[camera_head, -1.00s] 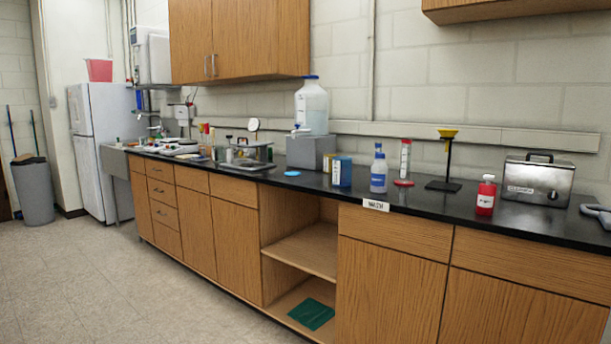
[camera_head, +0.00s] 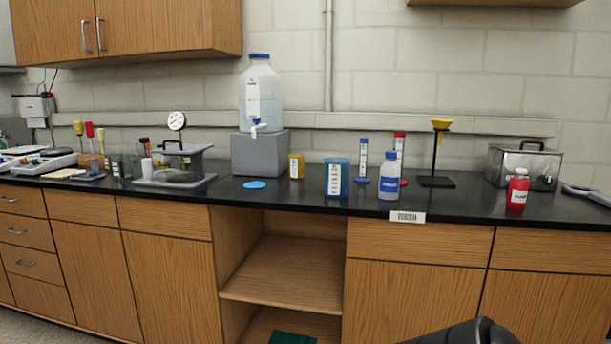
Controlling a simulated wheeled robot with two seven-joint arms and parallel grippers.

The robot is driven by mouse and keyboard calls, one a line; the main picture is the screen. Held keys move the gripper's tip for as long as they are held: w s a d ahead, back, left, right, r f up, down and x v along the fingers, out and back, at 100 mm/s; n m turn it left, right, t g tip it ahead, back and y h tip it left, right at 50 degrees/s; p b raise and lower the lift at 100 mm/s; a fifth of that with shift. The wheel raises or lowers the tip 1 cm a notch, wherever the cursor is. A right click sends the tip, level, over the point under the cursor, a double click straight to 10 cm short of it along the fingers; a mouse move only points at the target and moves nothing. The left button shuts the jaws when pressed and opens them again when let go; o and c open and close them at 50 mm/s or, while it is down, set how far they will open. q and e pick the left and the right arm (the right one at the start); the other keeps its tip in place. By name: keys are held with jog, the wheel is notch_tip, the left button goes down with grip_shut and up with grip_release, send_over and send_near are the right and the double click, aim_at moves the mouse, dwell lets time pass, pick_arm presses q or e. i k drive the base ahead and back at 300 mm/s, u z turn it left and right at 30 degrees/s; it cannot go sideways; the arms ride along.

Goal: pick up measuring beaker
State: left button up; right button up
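I cannot tell for sure which thing is the measuring beaker. Small clear glass vessels (camera_head: 122,166) stand on the left part of the black counter. Two slim upright measuring cylinders stand right of centre, one with a blue base and top (camera_head: 363,160) and one with red parts (camera_head: 399,148), partly hidden by a blue-labelled bottle (camera_head: 389,181). A blue tub (camera_head: 337,179) with a white marked label stands to their left. Neither gripper is in view; a dark part, probably of my arm, shows at the bottom edge.
An open shelf (camera_head: 285,272) lies below.

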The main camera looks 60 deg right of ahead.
aim_at(337, 169)
jog(key=z, duration=0.65)
jog(key=i, duration=1.55)
jog(key=z, duration=1.2)
